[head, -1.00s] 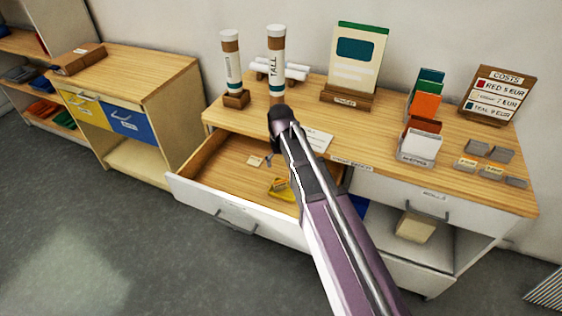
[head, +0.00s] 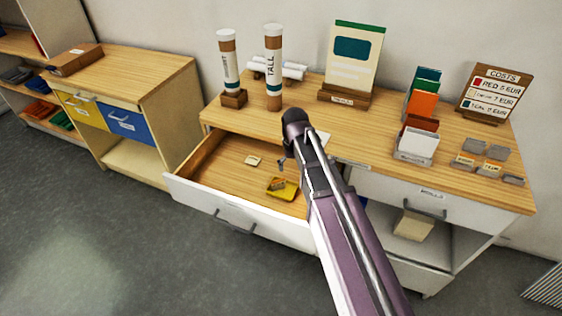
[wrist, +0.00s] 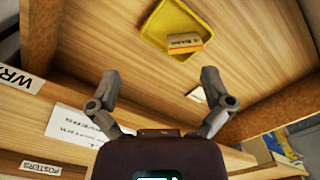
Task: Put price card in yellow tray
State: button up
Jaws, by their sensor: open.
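The yellow tray (head: 290,194) lies in the open drawer; it also shows in the wrist view (wrist: 157,22). A small orange card with a pale printed label (wrist: 185,43) lies in the tray near its rim, tilted; it shows small in the head view (head: 277,184). I cannot read its print. My gripper (wrist: 161,77) is open, with nothing between its fingers. It is above the drawer, apart from the tray and card. In the head view, my arm hides part of the drawer's right side.
A small cream piece (head: 253,160) lies in the drawer. The tabletop (head: 385,165) behind holds tall tubes, a poster stand, a card rack (head: 417,146), small price holders (head: 475,148) and a costs sign (head: 493,96). The drawer's left part is clear.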

jog(key=s+d+m, duration=0.4)
jog(key=s+d, duration=0.7)
jog(key=d, duration=0.5)
jog(key=shift+s, duration=0.35)
